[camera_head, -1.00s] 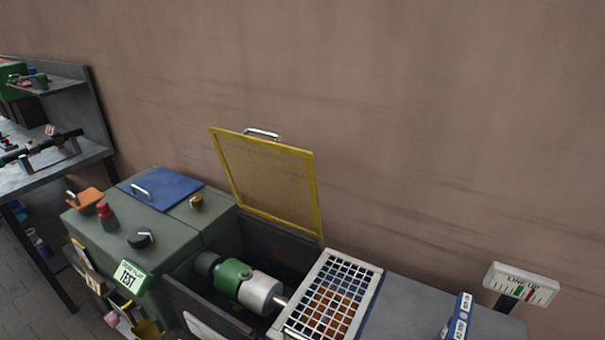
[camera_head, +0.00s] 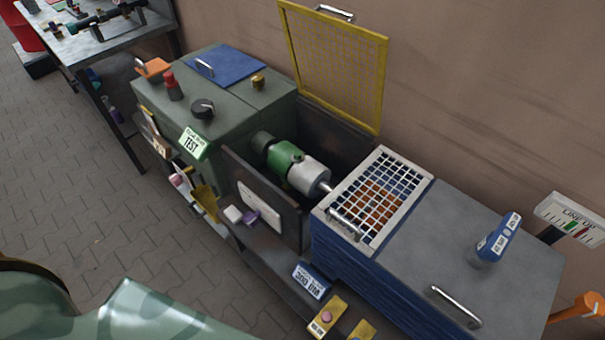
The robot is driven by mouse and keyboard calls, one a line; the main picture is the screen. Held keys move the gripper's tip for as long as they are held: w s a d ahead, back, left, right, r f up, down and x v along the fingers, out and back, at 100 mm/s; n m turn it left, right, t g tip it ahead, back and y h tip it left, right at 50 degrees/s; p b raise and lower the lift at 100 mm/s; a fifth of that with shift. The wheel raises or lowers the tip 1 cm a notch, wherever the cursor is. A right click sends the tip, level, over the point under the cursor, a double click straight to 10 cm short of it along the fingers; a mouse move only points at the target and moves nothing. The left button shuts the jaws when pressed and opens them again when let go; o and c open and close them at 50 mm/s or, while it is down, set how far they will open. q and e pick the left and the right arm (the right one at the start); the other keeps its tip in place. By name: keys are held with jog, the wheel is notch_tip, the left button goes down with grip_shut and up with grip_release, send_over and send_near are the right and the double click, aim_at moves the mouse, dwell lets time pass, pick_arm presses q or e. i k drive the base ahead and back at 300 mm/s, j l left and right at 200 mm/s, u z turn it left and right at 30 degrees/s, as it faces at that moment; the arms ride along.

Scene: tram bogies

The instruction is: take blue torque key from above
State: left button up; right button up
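A blue piece with white labels (camera_head: 498,237), which may be the blue torque key, stands tilted on the grey lid of the blue cabinet at the right. Its small label text is hard to read. Neither of my grippers shows in the head view.
A yellow mesh guard (camera_head: 335,65) stands open behind a green and silver motor (camera_head: 296,167). A white grille (camera_head: 375,195) lies left of the grey lid (camera_head: 450,235). The green cabinet (camera_head: 222,105) bears knobs and a blue plate.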

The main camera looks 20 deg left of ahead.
aim_at(490, 250)
jog(key=z, duration=0.8)
